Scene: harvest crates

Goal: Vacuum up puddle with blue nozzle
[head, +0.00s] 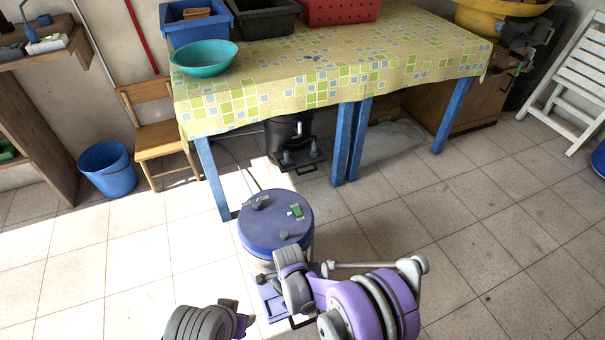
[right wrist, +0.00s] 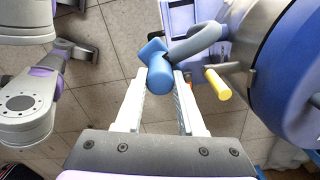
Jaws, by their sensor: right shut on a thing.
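A vacuum with a round blue lid (head: 276,222) stands on the tiled floor in front of the table. A grey-blue hose (right wrist: 207,36) curves from the nozzle toward the vacuum. In the head view my right arm hides the nozzle. My left gripper (head: 238,318) is low in the head view, beside the right arm; its jaws are unclear. I cannot make out a clear puddle.
A table with a patterned cloth (head: 330,75) stands behind the vacuum on blue legs. A pale grey patch (head: 395,142) lies under it; I cannot tell what it is. A wooden chair (head: 158,135) and blue bucket (head: 107,168) stand left.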

